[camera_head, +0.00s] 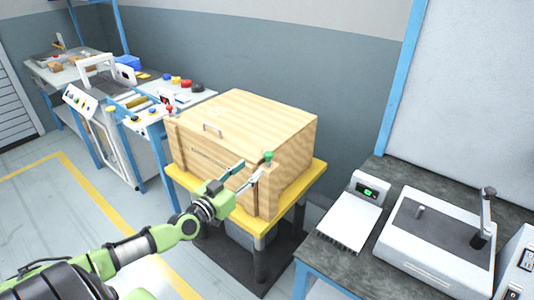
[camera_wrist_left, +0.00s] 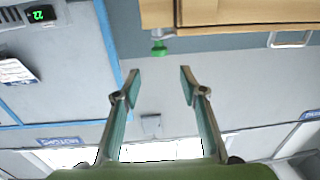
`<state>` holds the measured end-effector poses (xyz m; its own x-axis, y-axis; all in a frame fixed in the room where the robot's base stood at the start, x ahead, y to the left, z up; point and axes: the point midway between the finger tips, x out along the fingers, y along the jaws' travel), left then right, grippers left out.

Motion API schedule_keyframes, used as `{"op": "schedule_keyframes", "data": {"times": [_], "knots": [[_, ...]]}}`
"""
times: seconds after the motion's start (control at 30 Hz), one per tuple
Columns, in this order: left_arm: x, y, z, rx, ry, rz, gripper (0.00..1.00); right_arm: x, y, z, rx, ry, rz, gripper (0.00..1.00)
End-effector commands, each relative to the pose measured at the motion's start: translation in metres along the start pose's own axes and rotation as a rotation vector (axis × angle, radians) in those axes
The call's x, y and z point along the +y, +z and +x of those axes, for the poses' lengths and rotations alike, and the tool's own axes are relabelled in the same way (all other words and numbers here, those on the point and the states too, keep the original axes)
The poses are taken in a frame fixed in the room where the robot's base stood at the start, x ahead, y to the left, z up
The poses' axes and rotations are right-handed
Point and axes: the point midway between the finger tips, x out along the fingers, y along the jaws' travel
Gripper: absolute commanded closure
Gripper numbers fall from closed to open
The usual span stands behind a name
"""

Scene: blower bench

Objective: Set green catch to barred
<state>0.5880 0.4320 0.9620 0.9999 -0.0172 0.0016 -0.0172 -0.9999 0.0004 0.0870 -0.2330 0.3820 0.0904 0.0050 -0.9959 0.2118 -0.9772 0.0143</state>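A wooden box (camera_head: 245,118) with a lid and a handle sits on a yellow-topped stand (camera_head: 312,178). The green catch (camera_head: 268,157) is a small knob at the box's front right corner, and it also shows in the left wrist view (camera_wrist_left: 158,48). A red knob (camera_head: 169,108) shows at the box's left corner. My left gripper (camera_head: 250,170) is open and empty in front of the box, close to the green catch. In the left wrist view the catch lies beyond the gap between the fingertips (camera_wrist_left: 160,72), apart from them. The catch's setting cannot be read.
A dark bench (camera_head: 330,257) at the right holds a small device with a green display (camera_head: 367,190) and a grey machine with a lever (camera_head: 440,240). Blue-framed workbenches (camera_head: 135,115) stand at the left. The floor at the lower left is open.

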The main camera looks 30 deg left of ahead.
Motion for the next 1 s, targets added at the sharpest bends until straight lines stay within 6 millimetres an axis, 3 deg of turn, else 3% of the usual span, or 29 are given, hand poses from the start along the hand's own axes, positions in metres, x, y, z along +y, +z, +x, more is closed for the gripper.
{"op": "schedule_keyframes", "data": {"times": [0.6, 1.0], "knots": [[0.000, 0.001, 0.090, 0.002, -0.001, -0.001, 0.61, 0.000, 0.001, 0.014, -0.001, 0.000, -0.001, 1.00], [0.000, 0.001, 0.113, -0.001, 0.000, 0.000, 0.61, 0.003, 0.001, 0.020, 0.001, 0.003, -0.002, 1.00]]}}
